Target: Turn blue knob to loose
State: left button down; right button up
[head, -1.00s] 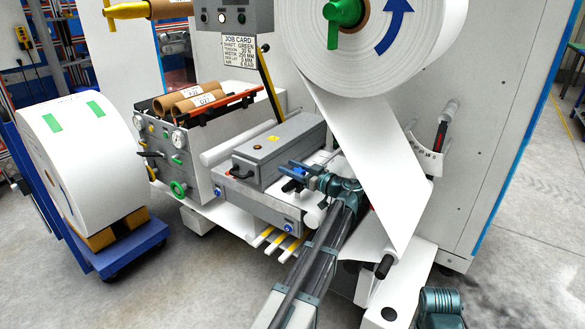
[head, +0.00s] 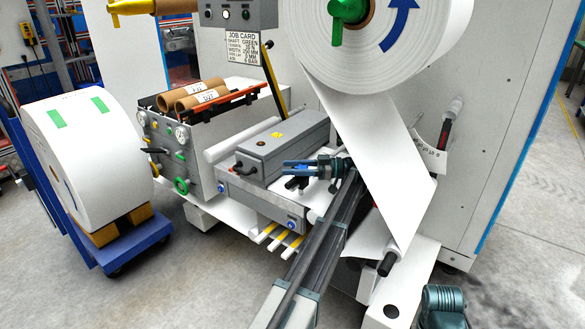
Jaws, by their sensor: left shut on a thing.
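My left gripper (head: 296,171) is at the right end of the grey box on the machine's low bench, its arm coming up from the bottom of the head view. Its jaws are shut on a small blue part, seemingly the blue knob (head: 299,163), which the fingers mostly hide. I cannot read any mark for loose or tight. Two small round blue parts also show on the front of the grey bench, one at left (head: 221,188) and one at right (head: 291,222).
A white web (head: 375,150) runs from the large roll (head: 400,60) down past my arm on the right. The grey box (head: 275,145) is left of the gripper. A blue cart (head: 125,245) carries another roll. Yellow-tipped bars (head: 278,240) stick out below the bench.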

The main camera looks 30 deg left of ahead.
dwell(0.5)
pick_arm(q)
jog(key=shift+c, duration=1.5)
grip_release()
jog(key=shift+s+a, duration=0.1)
pick_arm(e)
jog(key=shift+d, duration=0.1)
